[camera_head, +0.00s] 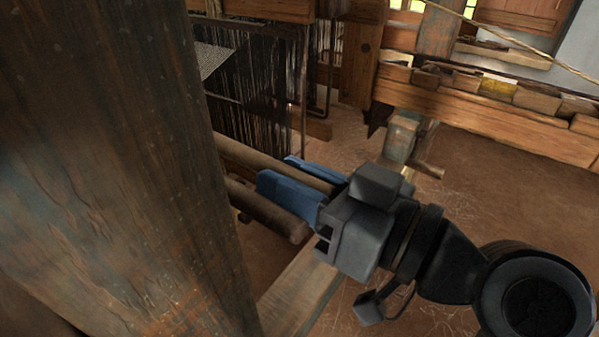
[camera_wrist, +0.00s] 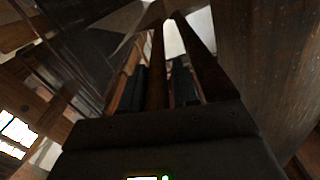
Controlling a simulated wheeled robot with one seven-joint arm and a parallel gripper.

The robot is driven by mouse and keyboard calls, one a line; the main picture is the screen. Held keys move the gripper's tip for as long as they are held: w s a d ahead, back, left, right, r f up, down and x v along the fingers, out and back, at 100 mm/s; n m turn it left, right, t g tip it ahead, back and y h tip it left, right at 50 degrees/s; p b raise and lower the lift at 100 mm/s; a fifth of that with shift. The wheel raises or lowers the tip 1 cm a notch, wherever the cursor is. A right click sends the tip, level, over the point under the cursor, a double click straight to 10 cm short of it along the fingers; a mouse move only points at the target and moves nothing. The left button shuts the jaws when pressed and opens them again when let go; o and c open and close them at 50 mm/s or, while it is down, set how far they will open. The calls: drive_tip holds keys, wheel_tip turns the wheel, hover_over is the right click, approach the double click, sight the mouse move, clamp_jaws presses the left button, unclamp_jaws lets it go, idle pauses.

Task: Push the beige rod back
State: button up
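Two brown-beige rods stick out of the loom side by side in the head view, and neither stands out as clearly beige. The upper rod (camera_head: 247,157) runs between the two blue fingers of my gripper (camera_head: 274,171), and its near end is hidden behind my gripper. The lower rod (camera_head: 267,213) ends freely below the near finger. In the wrist view, one rod (camera_wrist: 155,70) lies between the dark fingers of my gripper (camera_wrist: 157,88), with narrow gaps at its sides. The other rod (camera_wrist: 197,60) passes on the right. The fingers stand apart; I cannot tell about any contact.
A thick wooden post (camera_head: 110,150) fills the left of the head view. Dark hanging threads (camera_head: 255,85) are behind the rods. A wooden beam (camera_head: 490,120) crosses the upper right. A wooden plank (camera_head: 300,292) lies below my gripper. Bare floor (camera_head: 500,190) is open at right.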

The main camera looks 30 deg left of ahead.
drive_tip(key=o, duration=0.4)
drive_tip(key=shift+s, duration=0.1)
